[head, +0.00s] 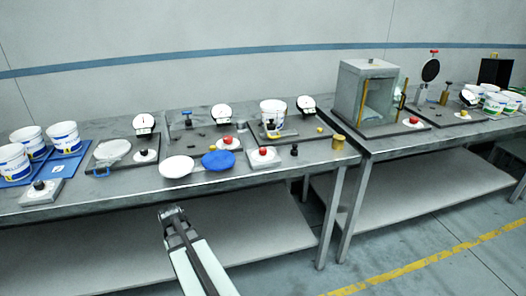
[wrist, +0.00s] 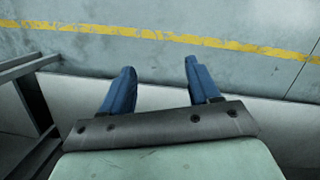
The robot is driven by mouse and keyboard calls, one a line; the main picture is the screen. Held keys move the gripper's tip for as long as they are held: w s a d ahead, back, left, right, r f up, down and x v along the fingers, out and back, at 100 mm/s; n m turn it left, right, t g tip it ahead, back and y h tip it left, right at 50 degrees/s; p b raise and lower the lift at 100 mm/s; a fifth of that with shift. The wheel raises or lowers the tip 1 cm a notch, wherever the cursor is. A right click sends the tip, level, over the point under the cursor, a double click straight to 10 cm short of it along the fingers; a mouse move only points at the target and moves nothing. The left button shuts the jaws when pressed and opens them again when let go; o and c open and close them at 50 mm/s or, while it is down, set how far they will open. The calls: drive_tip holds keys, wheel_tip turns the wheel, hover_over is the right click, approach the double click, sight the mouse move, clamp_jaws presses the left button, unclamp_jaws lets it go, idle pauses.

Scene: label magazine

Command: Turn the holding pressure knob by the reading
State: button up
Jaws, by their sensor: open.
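Several round white gauges stand on the bench: one at the left (head: 144,121), one in the middle (head: 221,112) and one further right (head: 306,102). Their readings are too small to make out. Knob-like parts sit near them: a black one (head: 143,153), a red one (head: 228,140) and another red one (head: 263,151). I cannot tell which is the holding pressure knob. My gripper (head: 172,211) is in front of the bench's front edge, apart from all of them. In the wrist view its blue fingers (wrist: 160,78) are spread, with nothing between them.
White buckets stand on a blue mat (head: 41,172) at the left. A white lid (head: 177,167) and a blue lid (head: 218,160) lie near the front edge. A clear-fronted box (head: 366,62) stands on the right bench. The floor (head: 420,265) at the right is clear.

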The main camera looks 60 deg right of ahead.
drive_tip(key=s+d+r+m+t+h, duration=0.1)
drive_tip(key=d+r+m+t, duration=0.15)
drive_tip(key=d+r, duration=1.6)
drive_tip(key=m+t+h, duration=0.2)
drive_tip(key=m+h, duration=0.1)
approach(263, 149)
drive_tip(key=shift+h, duration=0.3)
drive_tip(key=x, duration=0.8)
drive_tip(key=shift+w+f, duration=0.1)
drive_tip(key=shift+f, duration=0.2)
drive_tip(key=c, duration=1)
